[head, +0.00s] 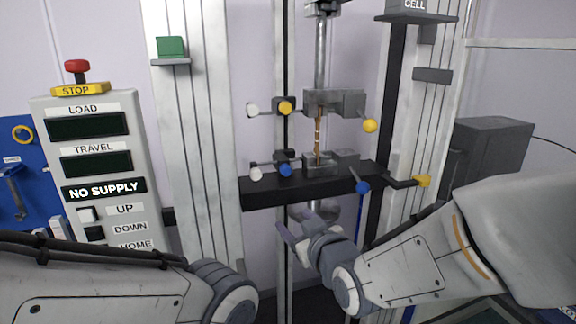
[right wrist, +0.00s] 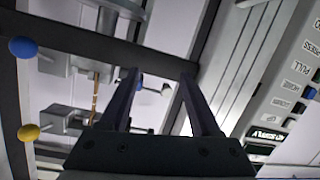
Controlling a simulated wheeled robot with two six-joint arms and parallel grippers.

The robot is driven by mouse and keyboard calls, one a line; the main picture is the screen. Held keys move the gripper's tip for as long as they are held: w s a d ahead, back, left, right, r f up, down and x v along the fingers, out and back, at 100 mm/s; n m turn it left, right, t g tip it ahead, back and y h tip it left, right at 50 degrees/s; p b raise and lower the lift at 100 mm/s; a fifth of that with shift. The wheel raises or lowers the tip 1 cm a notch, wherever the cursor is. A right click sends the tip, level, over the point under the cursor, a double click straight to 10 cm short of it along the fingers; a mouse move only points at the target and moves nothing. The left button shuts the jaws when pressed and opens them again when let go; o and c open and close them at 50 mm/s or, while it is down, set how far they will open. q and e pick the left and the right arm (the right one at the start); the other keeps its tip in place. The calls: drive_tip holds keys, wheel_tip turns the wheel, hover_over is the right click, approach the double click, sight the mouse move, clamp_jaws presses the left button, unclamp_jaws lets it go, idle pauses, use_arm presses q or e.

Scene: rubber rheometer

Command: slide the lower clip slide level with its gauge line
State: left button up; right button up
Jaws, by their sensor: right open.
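The lower clip slide (head: 285,169) is a blue-faced block with a white-tipped rod to its left, just left of the lower grip (head: 321,168). An orange strip (head: 318,130) stands upright between the lower and upper grips; its gauge lines are too small to make out. My right gripper (head: 291,229) is open and empty below the dark crossbar, under the slide. In the right wrist view the slide (right wrist: 138,86) shows between the open fingers (right wrist: 157,76), farther off and partly hidden by one finger. My left gripper is out of the picture.
The upper clip slide (head: 286,107) is yellow, above the blue one. The dark crossbar (head: 262,190) runs between the lower slide and my right gripper. A yellow knob (head: 369,125) and a blue knob (head: 362,187) stick out at right. The control box (head: 100,145) stands at left.

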sight(287, 172)
wheel_tip(287, 172, up, 5)
drive_tip(key=w+d+t, duration=0.2)
drive_tip(key=t, duration=0.1)
drive_tip(key=p+x, duration=0.4)
drive_tip(key=p, duration=0.1)
drive_tip(key=p+x, duration=0.5)
drive_tip(key=shift+a+r, duration=0.2)
drive_tip(key=shift+r, duration=0.05)
drive_tip(key=shift+w+a+f, duration=0.1)
drive_tip(key=shift+w+a, duration=0.05)
drive_tip(key=shift+w, duration=0.5)
clamp_jaws()
idle(0.4)
